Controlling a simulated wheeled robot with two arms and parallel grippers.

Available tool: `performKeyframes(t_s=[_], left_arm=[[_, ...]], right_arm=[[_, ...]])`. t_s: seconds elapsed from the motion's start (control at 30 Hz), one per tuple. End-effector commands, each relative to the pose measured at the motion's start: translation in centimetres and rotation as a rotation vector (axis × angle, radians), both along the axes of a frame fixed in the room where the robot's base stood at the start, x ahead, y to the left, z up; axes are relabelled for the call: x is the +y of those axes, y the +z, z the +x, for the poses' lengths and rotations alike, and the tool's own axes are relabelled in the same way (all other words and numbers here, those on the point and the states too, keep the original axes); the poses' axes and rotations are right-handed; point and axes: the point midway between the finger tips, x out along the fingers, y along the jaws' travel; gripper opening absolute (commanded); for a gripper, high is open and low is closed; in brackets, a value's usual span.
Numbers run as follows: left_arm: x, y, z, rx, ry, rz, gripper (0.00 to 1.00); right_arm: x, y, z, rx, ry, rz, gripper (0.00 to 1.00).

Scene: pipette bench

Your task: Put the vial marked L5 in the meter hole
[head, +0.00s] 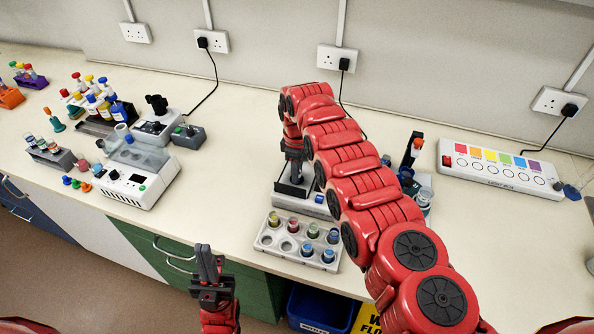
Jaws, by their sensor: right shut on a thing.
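My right gripper (294,152) points down over a small dark-topped device (298,189) behind the rack. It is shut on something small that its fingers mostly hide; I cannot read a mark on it. A pale rack (264,241) with two rows of holes stands in front. It holds several colour-capped vials, including a red one (293,224), a green one (313,230) and a blue one (328,255). Two front-left holes look empty. The L5 mark and the meter hole cannot be made out. My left gripper (207,248) is low, in front of the bench, apart from everything; its finger gap is unclear.
A white instrument (138,186) stands left, near bottles (122,112) and a grey tube rack (55,157). A colour-square panel (500,170) lies at right. A blue bin (318,312) is below the bench. The bench between the white instrument and the rack is clear.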

Motion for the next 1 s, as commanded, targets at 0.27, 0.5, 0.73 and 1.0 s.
performKeyframes(t_s=[0.27, 0.5, 0.73, 1.0], left_arm=[[0.0, -0.5, 0.0, 0.000, 0.000, 0.000, 0.00], [0.0, -0.5, 0.0, 0.000, 0.000, 0.000, 0.00], [0.0, -0.1, 0.0, 0.000, 0.000, 0.000, 0.00], [0.0, 0.0, 0.0, 0.000, 0.000, 0.000, 0.00]], right_arm=[[0.0, -0.5, 0.0, 0.000, 0.000, 0.000, 0.47], [0.0, -0.5, 0.0, 0.000, 0.000, 0.000, 0.59], [0.0, 0.0, 0.0, 0.000, 0.000, 0.000, 0.59], [0.0, 2.6, 0.2, -0.006, 0.000, 0.002, 0.59]])
